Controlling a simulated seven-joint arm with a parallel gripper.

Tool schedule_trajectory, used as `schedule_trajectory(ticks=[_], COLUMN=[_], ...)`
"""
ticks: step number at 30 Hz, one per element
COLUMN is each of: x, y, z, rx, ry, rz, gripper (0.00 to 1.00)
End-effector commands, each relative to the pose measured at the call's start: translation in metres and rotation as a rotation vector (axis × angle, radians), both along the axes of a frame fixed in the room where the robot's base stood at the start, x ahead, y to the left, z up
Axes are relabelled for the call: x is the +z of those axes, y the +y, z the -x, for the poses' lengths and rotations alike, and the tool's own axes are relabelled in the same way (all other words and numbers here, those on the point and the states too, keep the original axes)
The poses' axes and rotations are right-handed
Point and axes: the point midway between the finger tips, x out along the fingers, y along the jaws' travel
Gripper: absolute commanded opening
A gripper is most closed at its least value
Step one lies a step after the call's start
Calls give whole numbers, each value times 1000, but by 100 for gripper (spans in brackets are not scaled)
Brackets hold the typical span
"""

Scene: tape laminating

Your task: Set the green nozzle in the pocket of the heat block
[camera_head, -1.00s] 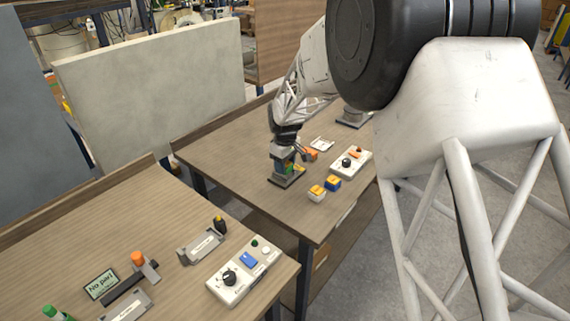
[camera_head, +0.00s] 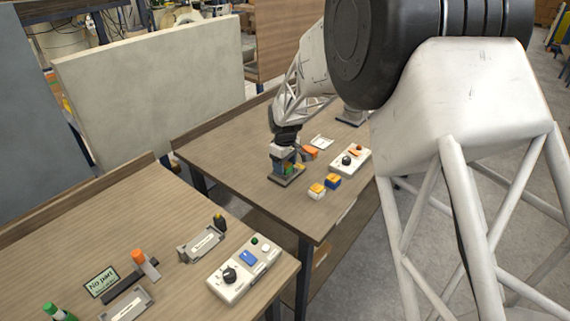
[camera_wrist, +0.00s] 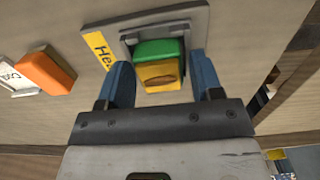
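The green nozzle shows in the wrist view as a green part (camera_wrist: 160,50) with a yellow block just below it in the picture. It lies within the raised grey walls of the heat block (camera_wrist: 195,20), whose yellow label is partly visible. How deep it sits in the pocket I cannot tell. My gripper (camera_wrist: 160,62) has its blue fingers on either side of the yellow block, with a small gap on the right. It looks open around it. In the head view, my gripper (camera_head: 287,160) is down at the heat block (camera_head: 285,181) and hides most of the nozzle.
An orange piece (camera_head: 310,152) lies close behind the heat block. Yellow-white and yellow-blue blocks (camera_head: 333,181) stand at its right. A control box (camera_head: 351,160) is further right. The table's left part is clear. A nearer table holds another control box (camera_head: 244,270).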

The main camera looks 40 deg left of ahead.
Motion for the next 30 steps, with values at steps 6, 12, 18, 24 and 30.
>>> schedule_trajectory(ticks=[6, 12, 18, 24, 30], x=[0, 1, 12, 34, 59], y=[0, 0, 0, 0, 0], z=[0, 0, 0, 0, 0], rx=[0, 0, 0, 0, 0], ry=[0, 0, -1, -1, -1], rz=[0, 0, -1, -1, -1], gripper=[74, 74, 74, 74, 74])
